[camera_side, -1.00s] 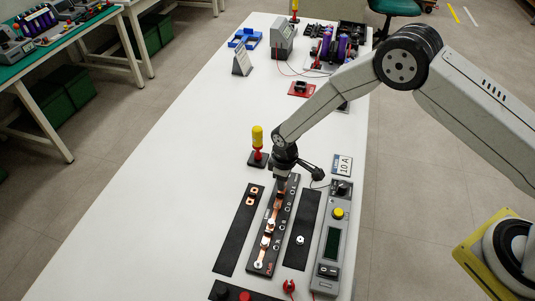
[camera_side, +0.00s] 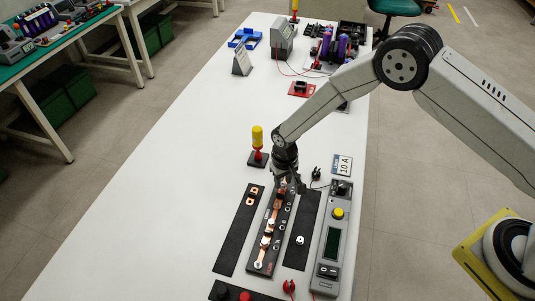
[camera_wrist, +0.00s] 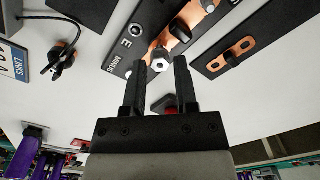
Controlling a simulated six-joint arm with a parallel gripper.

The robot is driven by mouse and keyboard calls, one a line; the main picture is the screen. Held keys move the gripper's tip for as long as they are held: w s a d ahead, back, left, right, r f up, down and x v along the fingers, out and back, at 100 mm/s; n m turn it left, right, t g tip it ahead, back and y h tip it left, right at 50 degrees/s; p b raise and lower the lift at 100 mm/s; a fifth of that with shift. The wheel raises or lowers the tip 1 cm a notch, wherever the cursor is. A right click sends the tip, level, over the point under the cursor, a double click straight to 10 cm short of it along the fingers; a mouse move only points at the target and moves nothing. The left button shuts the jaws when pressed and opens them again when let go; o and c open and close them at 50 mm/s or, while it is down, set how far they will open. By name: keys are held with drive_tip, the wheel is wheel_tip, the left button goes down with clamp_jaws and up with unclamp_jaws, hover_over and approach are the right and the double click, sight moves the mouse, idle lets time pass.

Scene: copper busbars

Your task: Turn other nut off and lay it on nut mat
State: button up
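The black terminal block (camera_side: 262,262) carries copper busbars (camera_side: 276,214) and several nuts. My gripper (camera_side: 287,190) is over its far end, pointing down. In the wrist view my gripper (camera_wrist: 160,62) has its two fingers apart, with a silver hex nut (camera_wrist: 160,65) showing between the fingertips at the end of a copper bar (camera_wrist: 166,42). I see no finger touching the nut, and I cannot tell the height between them. The nut mat appears to be the black strip (camera_side: 307,215) right of the block; one nut (camera_side: 300,239) lies on it.
A black strip with a copper link (camera_side: 252,194) lies left of the block. A grey meter box (camera_side: 333,245) with a yellow button stands to the right. A yellow-handled tool (camera_side: 257,140) stands upright behind. The table's left side is clear.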

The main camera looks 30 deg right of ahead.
sight(283, 184)
drive_tip(key=shift+c, duration=0.3)
clamp_jaws()
drive_tip(key=shift+n, duration=3.4)
drive_tip(key=shift+r, duration=0.8)
drive_tip(key=shift+r, duration=1.85)
